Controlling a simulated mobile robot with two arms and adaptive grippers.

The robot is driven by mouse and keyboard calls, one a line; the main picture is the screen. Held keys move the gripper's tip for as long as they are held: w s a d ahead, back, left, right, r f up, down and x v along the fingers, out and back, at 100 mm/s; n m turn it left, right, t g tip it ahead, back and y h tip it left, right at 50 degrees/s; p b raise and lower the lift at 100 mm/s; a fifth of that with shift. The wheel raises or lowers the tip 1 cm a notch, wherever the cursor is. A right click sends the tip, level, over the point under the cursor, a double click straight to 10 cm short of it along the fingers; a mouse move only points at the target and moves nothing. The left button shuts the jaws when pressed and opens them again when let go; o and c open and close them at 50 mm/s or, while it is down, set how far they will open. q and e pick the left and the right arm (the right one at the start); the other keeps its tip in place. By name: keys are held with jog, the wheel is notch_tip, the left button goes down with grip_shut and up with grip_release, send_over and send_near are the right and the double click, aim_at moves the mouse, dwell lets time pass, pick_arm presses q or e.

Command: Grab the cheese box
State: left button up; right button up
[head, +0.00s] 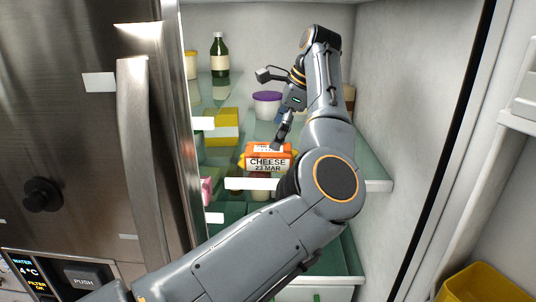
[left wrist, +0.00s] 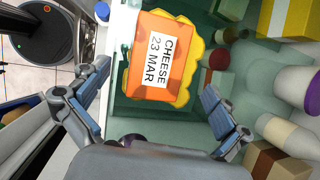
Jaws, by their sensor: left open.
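The cheese box (head: 268,164), orange and yellow with a white "CHEESE 23 MAR" label, sits near the front edge of the middle glass shelf (head: 378,186). In the left wrist view the cheese box (left wrist: 160,58) appears ahead of and between my two spread fingers, turned on its side by the camera's tilt. My left gripper (head: 271,107) is open and empty, reaching in over the shelf. In the head view its lower fingertip is close above the box's top; I cannot tell whether it touches. The left gripper also shows in the left wrist view (left wrist: 157,78).
A yellow package (head: 222,127) stands behind and left of the box. A purple-lidded tub (head: 267,105) and a dark green bottle (head: 219,58) stand further back. The steel fridge door (head: 80,120) is on the left, the fridge's side wall (head: 420,80) on the right.

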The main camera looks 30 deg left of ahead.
aim_at(269, 153)
pick_arm(q)
jog(key=p+x, duration=0.1)
jog(key=x, duration=0.1)
jog(key=shift+w+f, duration=0.1)
jog(key=shift+f, duration=0.3)
jog(key=p+x, duration=0.2)
jog(key=x, duration=0.1)
jog(key=shift+a+f, duration=0.1)
jog(key=shift+f, duration=0.5)
pick_arm(e)
jog(key=w+r, duration=0.3)
jog(key=shift+a+r, duration=0.15)
jog(key=shift+a, duration=0.15)
pick_arm(q)
jog(key=c, duration=1.3)
pick_arm(e)
jog(key=shift+a, duration=0.4)
